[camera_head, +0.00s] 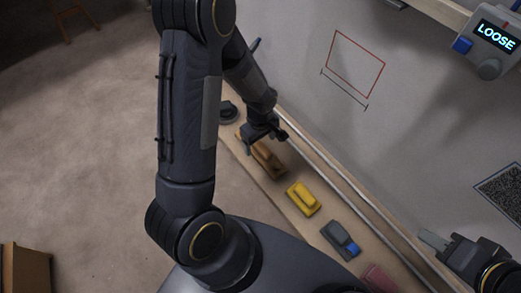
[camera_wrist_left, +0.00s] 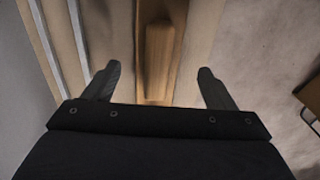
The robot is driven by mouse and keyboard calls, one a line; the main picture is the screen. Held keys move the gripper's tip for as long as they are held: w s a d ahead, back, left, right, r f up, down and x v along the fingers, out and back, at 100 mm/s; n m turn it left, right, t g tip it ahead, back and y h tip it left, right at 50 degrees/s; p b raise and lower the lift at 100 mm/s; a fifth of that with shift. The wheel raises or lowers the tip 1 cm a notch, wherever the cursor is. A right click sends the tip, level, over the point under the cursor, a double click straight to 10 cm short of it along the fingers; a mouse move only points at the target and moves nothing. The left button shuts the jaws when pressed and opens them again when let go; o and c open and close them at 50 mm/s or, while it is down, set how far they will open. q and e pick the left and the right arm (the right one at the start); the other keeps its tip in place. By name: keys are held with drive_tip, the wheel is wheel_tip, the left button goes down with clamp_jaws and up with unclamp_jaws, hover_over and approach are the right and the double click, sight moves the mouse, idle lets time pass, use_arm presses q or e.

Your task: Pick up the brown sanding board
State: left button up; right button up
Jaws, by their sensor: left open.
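The brown sanding board (camera_head: 268,160) lies on a narrow wooden shelf, in line with other sanding tools. My left gripper (camera_head: 270,132) is over its far end in the head view and hides part of it. In the left wrist view the board (camera_wrist_left: 158,60) shows between and beyond the two open fingers of my left gripper (camera_wrist_left: 158,82), with nothing held. I cannot tell whether the fingers touch it. My right gripper (camera_head: 440,242) is at the lower right in the head view, away from the board; its jaw state is unclear.
On the shelf (camera_head: 285,185) are a yellow sanding block (camera_head: 303,199), a grey and blue tool (camera_head: 341,240), a pink block (camera_head: 379,279) and a dark round tool (camera_head: 228,112). A metal rail (camera_head: 335,180) runs along the wall side.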

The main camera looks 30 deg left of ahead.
sight(260, 145)
use_arm(q)
wheel_tip(260, 145, down, 4)
drive_tip(key=shift+w+r, duration=0.15)
drive_tip(key=shift+r, duration=0.1)
drive_tip(key=c, duration=1.2)
drive_tip(key=shift+c, duration=0.2)
drive_tip(key=shift+w+r, duration=0.1)
drive_tip(key=shift+r, duration=0.4)
wheel_tip(260, 145, up, 3)
drive_tip(key=shift+a+f, duration=0.1)
drive_tip(key=shift+f, duration=0.05)
drive_tip(key=s+a+r, duration=0.3)
drive_tip(key=s+r, duration=0.1)
drive_tip(key=s, duration=0.2)
drive_tip(key=s+a+r+p, duration=0.1)
drive_tip(key=s+a+r, duration=0.3)
drive_tip(key=s+r, duration=0.1)
drive_tip(key=shift+s+r+p, duration=0.15)
drive_tip(key=shift+s+p, duration=0.15)
drive_tip(key=shift+s, duration=0.35)
